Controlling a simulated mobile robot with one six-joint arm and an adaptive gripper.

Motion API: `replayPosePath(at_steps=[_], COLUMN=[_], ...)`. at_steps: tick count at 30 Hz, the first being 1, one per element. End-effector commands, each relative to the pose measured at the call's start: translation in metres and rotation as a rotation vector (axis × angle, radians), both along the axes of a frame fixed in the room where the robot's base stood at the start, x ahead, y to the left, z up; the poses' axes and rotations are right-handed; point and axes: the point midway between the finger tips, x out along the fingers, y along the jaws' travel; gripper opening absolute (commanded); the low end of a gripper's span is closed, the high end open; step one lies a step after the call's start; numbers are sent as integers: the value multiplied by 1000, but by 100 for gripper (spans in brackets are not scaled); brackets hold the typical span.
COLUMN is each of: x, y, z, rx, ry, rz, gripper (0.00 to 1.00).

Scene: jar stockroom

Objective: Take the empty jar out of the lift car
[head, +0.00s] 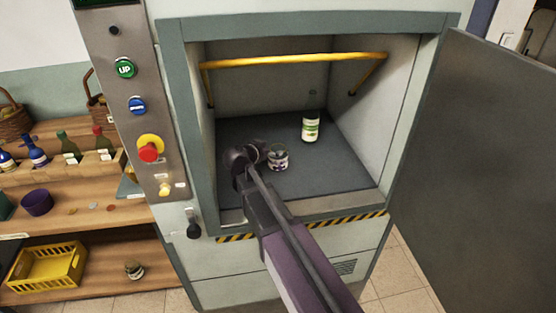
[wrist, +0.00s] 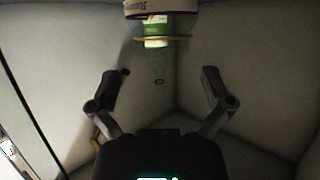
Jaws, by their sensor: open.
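The glass jar (head: 278,158) stands upright on the floor of the lift car (head: 240,190), with a pale label and an open top. In the wrist view, which looks upside down, the jar (wrist: 155,8) is at the top edge, partly cut off, with its thin gold rim below. My gripper (head: 255,155) is inside the lift car, just left of the jar in the head view. In the wrist view the fingers of my gripper (wrist: 165,85) are spread wide with nothing between them. I cannot tell whether a finger touches the jar.
A bottle with a green-and-white label (head: 311,124) stands behind the jar to the right. A yellow rail (head: 290,59) crosses the car above. The grey door (head: 475,150) stands open at right. A control panel (head: 128,105) and shelves (head: 110,215) are at left.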

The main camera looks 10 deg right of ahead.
Motion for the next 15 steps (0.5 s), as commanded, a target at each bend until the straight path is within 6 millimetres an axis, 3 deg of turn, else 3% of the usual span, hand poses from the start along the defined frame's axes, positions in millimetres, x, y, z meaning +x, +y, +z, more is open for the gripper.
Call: replayPosePath(at_steps=[15], x=[7], y=[-5], z=[-5], rx=[-1], ry=[1], rz=[0], gripper=[100])
